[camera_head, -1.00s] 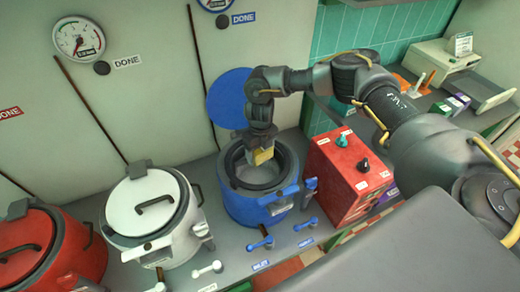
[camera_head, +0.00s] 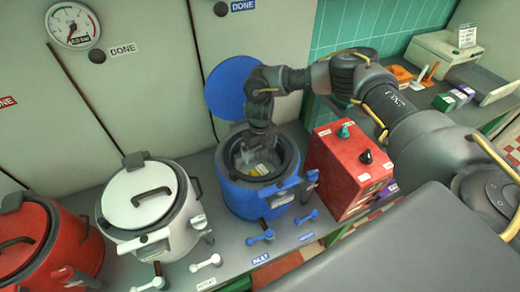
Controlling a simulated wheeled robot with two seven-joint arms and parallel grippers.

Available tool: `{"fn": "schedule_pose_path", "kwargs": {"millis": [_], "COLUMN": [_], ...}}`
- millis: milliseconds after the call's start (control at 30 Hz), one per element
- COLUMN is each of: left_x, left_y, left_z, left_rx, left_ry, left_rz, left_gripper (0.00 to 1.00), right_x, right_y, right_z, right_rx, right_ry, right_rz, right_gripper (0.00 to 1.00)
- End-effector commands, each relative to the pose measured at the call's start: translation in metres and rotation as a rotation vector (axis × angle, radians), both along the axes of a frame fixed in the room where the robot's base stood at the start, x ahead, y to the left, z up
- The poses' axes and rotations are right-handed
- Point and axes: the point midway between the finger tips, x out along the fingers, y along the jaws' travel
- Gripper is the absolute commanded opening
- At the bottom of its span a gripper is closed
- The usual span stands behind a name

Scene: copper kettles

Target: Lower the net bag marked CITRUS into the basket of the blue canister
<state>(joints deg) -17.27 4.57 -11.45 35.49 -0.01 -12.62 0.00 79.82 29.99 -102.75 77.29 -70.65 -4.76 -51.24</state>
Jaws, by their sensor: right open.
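The blue canister (camera_head: 249,199) stands on the grey counter with its round blue lid (camera_head: 232,86) swung up behind it. Inside its dark rim, a pale bag with yellow (camera_head: 259,170) lies low in the opening; its marking is too small to read. The basket around it is hard to make out. My right gripper (camera_head: 260,150) points down into the canister's mouth, just above the bag. It is open, though its fingertips are partly hidden. My left gripper is not in view.
A white canister (camera_head: 165,243) and a red canister (camera_head: 75,246), both lidded, stand to the left. A red box with knobs (camera_head: 343,186) stands close on the right. Blue levers (camera_head: 260,236) line the counter front. A scale (camera_head: 447,55) is at the back right.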

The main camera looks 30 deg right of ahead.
Motion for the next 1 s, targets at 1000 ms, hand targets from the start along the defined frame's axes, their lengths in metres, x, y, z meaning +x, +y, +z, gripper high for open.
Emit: {"fn": "schedule_pose_path", "kwargs": {"millis": [1000], "left_x": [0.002], "left_y": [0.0], "left_z": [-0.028], "left_rx": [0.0], "left_ry": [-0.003], "left_rz": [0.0], "left_gripper": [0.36], "right_x": [0.0], "right_y": [-0.001], "right_z": [0.108], "right_rx": [0.0], "right_ry": [0.0], "right_rz": [0.0], "right_gripper": [0.98]}}
